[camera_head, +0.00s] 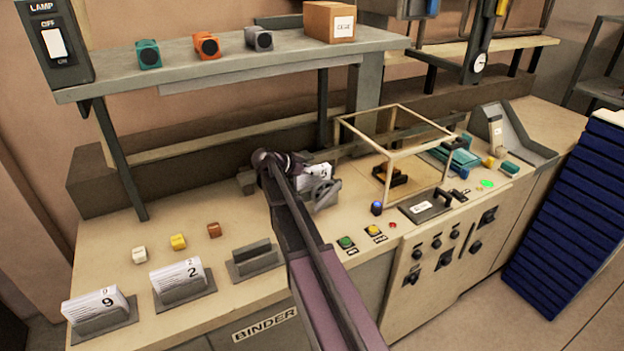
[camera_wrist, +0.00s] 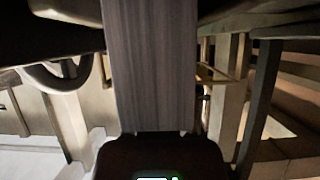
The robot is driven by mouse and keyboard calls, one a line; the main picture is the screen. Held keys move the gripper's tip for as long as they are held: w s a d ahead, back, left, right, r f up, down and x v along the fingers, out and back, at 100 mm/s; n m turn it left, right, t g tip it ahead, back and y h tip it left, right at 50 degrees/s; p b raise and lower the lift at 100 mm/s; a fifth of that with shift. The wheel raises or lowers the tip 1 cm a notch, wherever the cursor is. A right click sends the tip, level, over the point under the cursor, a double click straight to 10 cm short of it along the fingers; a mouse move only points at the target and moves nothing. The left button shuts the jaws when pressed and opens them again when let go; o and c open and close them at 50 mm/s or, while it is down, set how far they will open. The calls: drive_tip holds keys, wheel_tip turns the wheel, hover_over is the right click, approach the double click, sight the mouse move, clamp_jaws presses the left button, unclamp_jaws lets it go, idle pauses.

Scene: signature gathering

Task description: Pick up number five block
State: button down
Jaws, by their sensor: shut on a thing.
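In the wrist view a broad grey, finely striped face, which looks like the page edges of the block (camera_wrist: 150,65), fills the middle in front of my gripper. My gripper is shut on the block. Its fingertips are hard to make out. Whether the block touches the bench cannot be told.
Blocks marked 9 (camera_head: 97,305) and 2 (camera_head: 179,278) stand in grey holders at the front left. An empty holder (camera_head: 254,261) is right of them. A shelf (camera_head: 235,62) overhangs the back.

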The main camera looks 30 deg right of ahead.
drive_tip(key=shift+r, duration=0.15)
wheel_tip(320, 180, up, 10)
drive_tip(key=p, duration=1)
idle(0.8)
